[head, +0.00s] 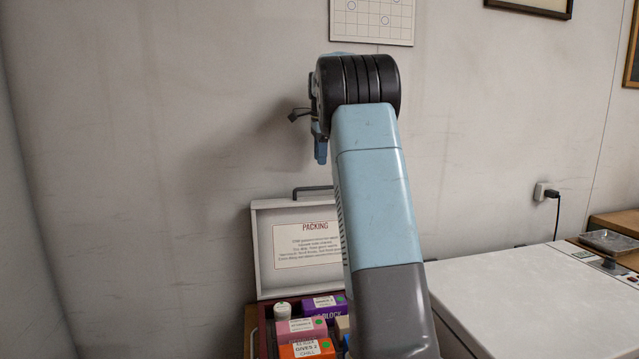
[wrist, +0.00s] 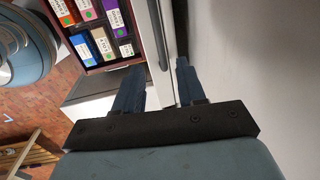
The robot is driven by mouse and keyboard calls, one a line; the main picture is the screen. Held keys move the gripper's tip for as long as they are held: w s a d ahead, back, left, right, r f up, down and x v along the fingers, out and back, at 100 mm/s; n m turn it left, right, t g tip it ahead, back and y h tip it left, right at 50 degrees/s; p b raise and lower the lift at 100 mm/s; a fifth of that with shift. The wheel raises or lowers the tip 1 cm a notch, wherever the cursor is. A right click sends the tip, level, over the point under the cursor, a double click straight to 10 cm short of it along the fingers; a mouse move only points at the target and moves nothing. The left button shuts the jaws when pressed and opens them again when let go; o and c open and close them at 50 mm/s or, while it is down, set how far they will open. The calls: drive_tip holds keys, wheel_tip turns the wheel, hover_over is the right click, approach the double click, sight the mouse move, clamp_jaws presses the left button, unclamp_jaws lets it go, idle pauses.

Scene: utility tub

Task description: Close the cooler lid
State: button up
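The cooler's lid (head: 262,250) stands open and upright against the back wall, with a "PACKING" notice on its inner face. A grey handle (head: 312,189) is on its top edge. The dark red cooler body (head: 262,338) is below, partly hidden by my arm. My gripper (head: 320,150) points down above the lid's top edge in the head view. In the wrist view my gripper (wrist: 159,67) has its fingers apart. The lid (wrist: 149,35) shows edge-on between and beyond the fingers; I cannot tell whether they touch it.
Several labelled boxes, including an orange one (head: 306,348) and a pink one (head: 300,328), fill the cooler. A large white chest (head: 535,300) is to the right. The wall is close behind the lid.

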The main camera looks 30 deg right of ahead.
drive_tip(key=f, duration=0.6)
drive_tip(key=w+f, duration=0.1)
drive_tip(key=f, duration=0.2)
drive_tip(key=shift+w+d+f, duration=0.1)
drive_tip(key=shift+d+f, duration=0.05)
drive_tip(key=shift+d, duration=0.05)
drive_tip(key=shift+c, duration=0.2)
clamp_jaws()
